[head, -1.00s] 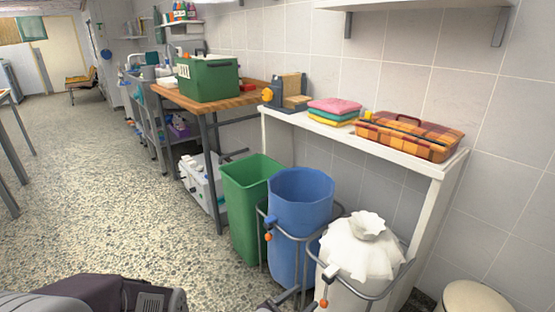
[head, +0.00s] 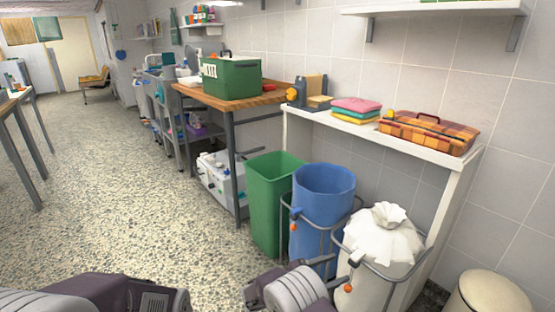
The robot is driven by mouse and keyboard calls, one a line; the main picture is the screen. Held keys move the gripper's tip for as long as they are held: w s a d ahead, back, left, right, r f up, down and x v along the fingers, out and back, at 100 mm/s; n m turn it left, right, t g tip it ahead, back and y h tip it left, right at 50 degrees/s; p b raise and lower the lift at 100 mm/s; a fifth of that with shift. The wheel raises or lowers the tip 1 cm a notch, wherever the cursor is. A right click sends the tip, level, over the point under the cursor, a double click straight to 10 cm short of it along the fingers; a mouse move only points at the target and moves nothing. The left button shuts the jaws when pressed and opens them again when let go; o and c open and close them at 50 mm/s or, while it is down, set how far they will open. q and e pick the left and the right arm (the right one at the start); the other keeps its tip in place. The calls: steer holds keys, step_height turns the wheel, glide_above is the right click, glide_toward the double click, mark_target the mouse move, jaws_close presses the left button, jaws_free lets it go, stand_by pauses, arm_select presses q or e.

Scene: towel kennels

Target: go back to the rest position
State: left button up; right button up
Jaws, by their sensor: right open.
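My right gripper (head: 258,290) shows at the bottom middle of the head view, beside a grey rounded part of my right arm. It is open, and nothing shows in it. It is in front of the bins and appears apart from them. A dark part of my left arm comes in at the bottom left, but its gripper is out of view. Folded towels (head: 357,108) in pink, yellow and green lie on the white shelf table (head: 440,158). An orange plaid case (head: 430,132) lies to their right.
A wooden-topped bench (head: 235,103) holds a green box (head: 231,78). A beige bin (head: 490,295) is at lower right.

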steer(key=s+d+r+m+g+y, duration=0.2)
steer(key=s+d+r+m+g, duration=0.35)
steer(key=d, duration=0.55)
steer(key=s+d+m+g+y, duration=0.3)
steer(key=s+m+y, duration=0.1)
steer(key=s, duration=0.5)
steer(key=s+a+f+m+t+y, duration=0.2)
steer(key=s+a+f+m+y, duration=0.6)
steer(key=s+a+m+y, duration=0.3)
step_height(320, 180, up, 39)
steer(key=w+a+p, duration=0.1)
steer(key=w+p, duration=0.1)
steer(key=p, duration=3.6)
steer(key=shift+w+a+f+t+h, duration=0.15)
steer(key=shift+a+t+h, duration=0.15)
steer(key=shift+t+h, duration=0.15)
steer(key=shift+f, duration=0.2)
steer(key=shift+c, duration=0.8)
